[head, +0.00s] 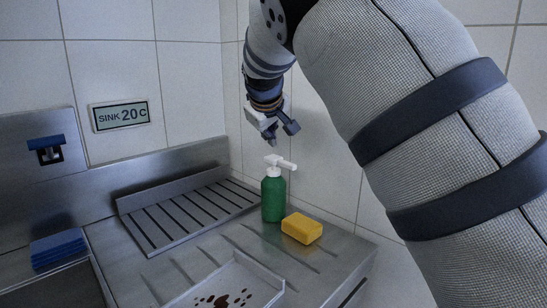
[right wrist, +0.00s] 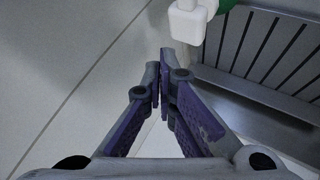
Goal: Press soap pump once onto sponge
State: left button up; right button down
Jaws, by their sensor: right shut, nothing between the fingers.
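The soap pump is a green bottle (head: 273,200) with a white pump head (head: 279,162) whose spout points right. It stands upright on the metal counter. The yellow sponge (head: 301,228) lies on the counter just right of the bottle, below the spout. My right gripper (head: 278,134) is above the pump head, apart from it, and points down. In the right wrist view its fingers (right wrist: 160,72) are shut with nothing between them. The white pump head (right wrist: 187,20) shows there beyond the fingertips, with a sliver of green bottle. My left gripper is not in view.
A slatted metal drying rack (head: 190,211) lies left of the bottle. A metal tray (head: 228,285) with brown spots is in front. Blue folded cloths (head: 58,249) lie at the left by the sink. Tiled walls stand close behind and to the right.

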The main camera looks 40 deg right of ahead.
aim_at(270, 157)
jog(key=shift+f, duration=0.55)
dwell(1.0)
jog(key=shift+f, duration=0.45)
jog(key=shift+f, duration=0.9)
dwell(0.9)
jog(key=shift+r, duration=1.3)
jog(key=shift+r, duration=2.55)
